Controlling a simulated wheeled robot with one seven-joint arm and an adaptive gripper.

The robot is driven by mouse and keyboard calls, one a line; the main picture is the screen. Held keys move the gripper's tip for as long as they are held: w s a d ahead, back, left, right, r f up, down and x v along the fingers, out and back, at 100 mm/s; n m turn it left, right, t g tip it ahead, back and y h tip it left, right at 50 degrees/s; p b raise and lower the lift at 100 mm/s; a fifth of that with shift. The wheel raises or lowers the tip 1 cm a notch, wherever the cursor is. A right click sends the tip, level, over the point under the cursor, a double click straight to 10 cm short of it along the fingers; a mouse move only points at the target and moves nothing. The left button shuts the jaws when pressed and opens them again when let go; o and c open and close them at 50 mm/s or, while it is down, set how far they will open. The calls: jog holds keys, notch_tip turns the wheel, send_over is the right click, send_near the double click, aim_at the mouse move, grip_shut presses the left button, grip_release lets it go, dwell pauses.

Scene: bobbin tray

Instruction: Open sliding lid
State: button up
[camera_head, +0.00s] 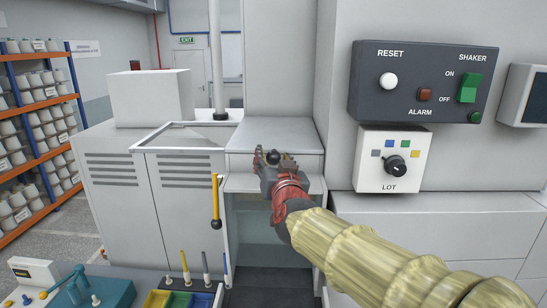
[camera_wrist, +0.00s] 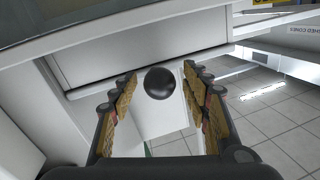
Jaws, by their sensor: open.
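The lid appears to be the flat light-grey plate (camera_head: 275,133) on top of the cabinet beside the pillar. My gripper (camera_head: 272,158) is at the front edge of this plate. In the wrist view my gripper (camera_wrist: 160,74) is open, with its two padded fingers on either side of a round black knob (camera_wrist: 160,84). A gap shows between the knob and each finger. The knob sits in front of a grey panel (camera_wrist: 140,48). How the knob joins the lid is hidden behind it. In the head view my gripper mostly covers the knob.
A dark control panel (camera_head: 423,82) and a white LOT dial box (camera_head: 393,160) are on the right wall. A yellow-handled lever (camera_head: 215,205) stands just left of my gripper. A glass-topped grey cabinet (camera_head: 150,185) is at left. An open recess (camera_head: 255,220) lies below the plate.

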jog(key=shift+w, duration=0.1)
jog(key=shift+c, duration=0.9)
grip_shut()
